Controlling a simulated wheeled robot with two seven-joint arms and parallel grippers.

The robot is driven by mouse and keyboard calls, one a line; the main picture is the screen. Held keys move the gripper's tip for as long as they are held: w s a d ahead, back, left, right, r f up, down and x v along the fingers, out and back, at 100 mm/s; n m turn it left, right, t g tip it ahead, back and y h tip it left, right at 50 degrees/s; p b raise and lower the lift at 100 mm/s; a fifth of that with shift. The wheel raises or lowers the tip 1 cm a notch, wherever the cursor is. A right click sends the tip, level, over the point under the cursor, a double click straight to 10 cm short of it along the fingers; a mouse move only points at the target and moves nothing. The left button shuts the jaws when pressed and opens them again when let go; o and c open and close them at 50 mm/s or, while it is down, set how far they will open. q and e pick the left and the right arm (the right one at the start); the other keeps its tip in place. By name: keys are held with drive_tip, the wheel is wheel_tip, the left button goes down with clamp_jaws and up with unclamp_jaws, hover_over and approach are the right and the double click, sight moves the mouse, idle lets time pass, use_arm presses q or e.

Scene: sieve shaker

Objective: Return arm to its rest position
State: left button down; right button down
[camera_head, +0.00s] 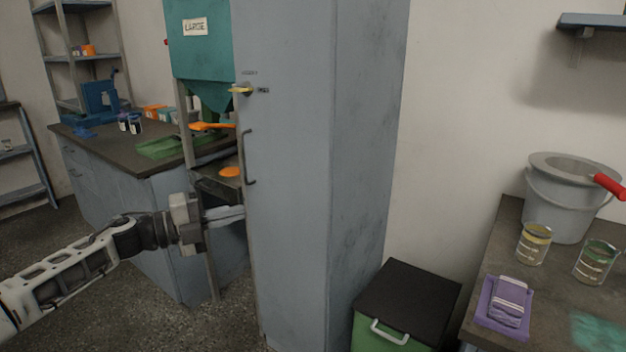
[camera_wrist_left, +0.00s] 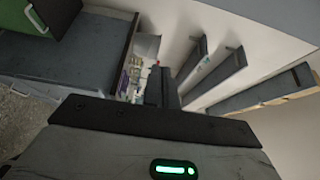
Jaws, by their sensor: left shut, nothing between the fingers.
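My left arm comes in from the left in the head view. Its left gripper (camera_head: 238,213) is shut and empty, with the fingers pointing right, in front of the tall grey cabinet's left side. Whether the fingertips touch the cabinet (camera_head: 300,180) cannot be told. In the left wrist view the dark fingers of the left gripper (camera_wrist_left: 163,88) show together, with nothing between them. My right gripper is not in view.
A dark-topped counter (camera_head: 95,140) with a green tray (camera_head: 165,147) stands behind the arm. A green bin (camera_head: 408,300) with a dark lid stands right of the cabinet. A bench at right holds a bucket (camera_head: 560,205) and jars. Open floor shows around the forearm.

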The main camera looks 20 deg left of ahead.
use_arm(q)
drive_tip(key=s+d+f+n+t+y+p, duration=0.25)
drive_tip(key=s+d+f+n, duration=0.35)
drive_tip(key=d+f+n, duration=0.6)
drive_tip(key=s+d+f+n+g+y, duration=0.2)
drive_tip(key=s+n, duration=0.4)
drive_tip(key=s, duration=0.4)
drive_tip(key=s+d+f+n+g+y+p, duration=0.1)
drive_tip(key=s+f+n+y, duration=0.4)
drive_tip(key=s, duration=0.5)
drive_tip(key=d+f+n+g, duration=0.1)
drive_tip(key=d+n, duration=0.1)
drive_tip(key=shift+s+d+f+n, duration=0.3)
drive_tip(key=shift+s+d+f, duration=0.05)
drive_tip(key=shift+d, duration=0.05)
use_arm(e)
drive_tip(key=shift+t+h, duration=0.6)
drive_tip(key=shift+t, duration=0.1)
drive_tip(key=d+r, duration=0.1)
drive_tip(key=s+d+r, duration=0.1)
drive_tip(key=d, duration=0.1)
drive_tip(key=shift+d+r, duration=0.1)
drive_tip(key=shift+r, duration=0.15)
